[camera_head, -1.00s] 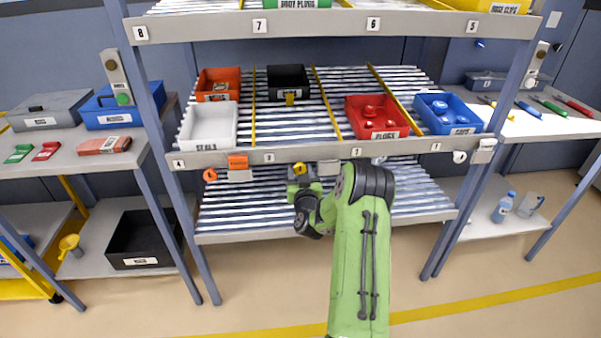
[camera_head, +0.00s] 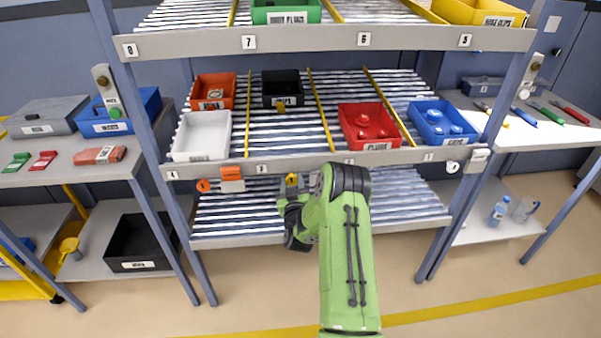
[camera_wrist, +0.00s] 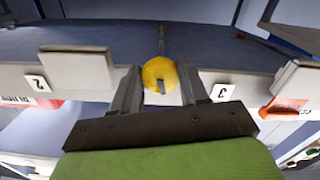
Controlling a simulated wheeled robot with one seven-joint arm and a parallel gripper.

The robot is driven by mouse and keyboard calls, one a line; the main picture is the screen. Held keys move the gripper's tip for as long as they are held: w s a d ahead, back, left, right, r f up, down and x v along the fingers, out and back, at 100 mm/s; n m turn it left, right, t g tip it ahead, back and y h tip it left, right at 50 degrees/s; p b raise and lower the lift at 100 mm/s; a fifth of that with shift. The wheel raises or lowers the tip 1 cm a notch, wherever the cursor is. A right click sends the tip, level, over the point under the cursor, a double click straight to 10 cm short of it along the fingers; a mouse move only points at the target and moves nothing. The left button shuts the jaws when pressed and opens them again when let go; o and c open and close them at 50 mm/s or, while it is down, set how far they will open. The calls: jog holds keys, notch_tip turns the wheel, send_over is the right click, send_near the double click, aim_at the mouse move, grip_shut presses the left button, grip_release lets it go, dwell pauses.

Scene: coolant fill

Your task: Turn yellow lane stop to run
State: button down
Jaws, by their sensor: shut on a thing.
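The yellow lane stop (camera_head: 291,179) is a round knob on the front rail of the middle shelf. In the wrist view the yellow lane stop (camera_wrist: 160,74) sits between the two fingers of my gripper (camera_wrist: 160,88), which is shut on it. A short grey bar on its face points toward my palm in that view. In the head view my wrist and arm partly hide the gripper (camera_head: 291,187) and the rail around the knob.
A white stop (camera_head: 452,167) is at the right end. White (camera_head: 182,155), red (camera_head: 349,141) and blue (camera_head: 416,131) bins stand on the shelf above the rail.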

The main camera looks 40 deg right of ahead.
jog(key=shift+r+n+p, duration=0.3)
jog(key=shift+n+p, duration=0.6)
jog(key=shift+p, duration=0.1)
jog(key=n+h+p, duration=0.1)
jog(key=n+p, duration=0.3)
jog(key=n, duration=0.1)
jog(key=shift+f, duration=0.1)
jog(key=n+p, duration=0.2)
jog(key=n, duration=0.2)
jog(key=shift+p, duration=0.35)
jog(key=shift+f+n+h+p, duration=0.1)
jog(key=shift+n+h+p, duration=0.2)
jog(key=shift+n+p, duration=1.05)
jog(key=shift+n+b, duration=0.4)
jog(key=shift+n, duration=0.25)
jog(key=c, duration=0.6)
grip_release()
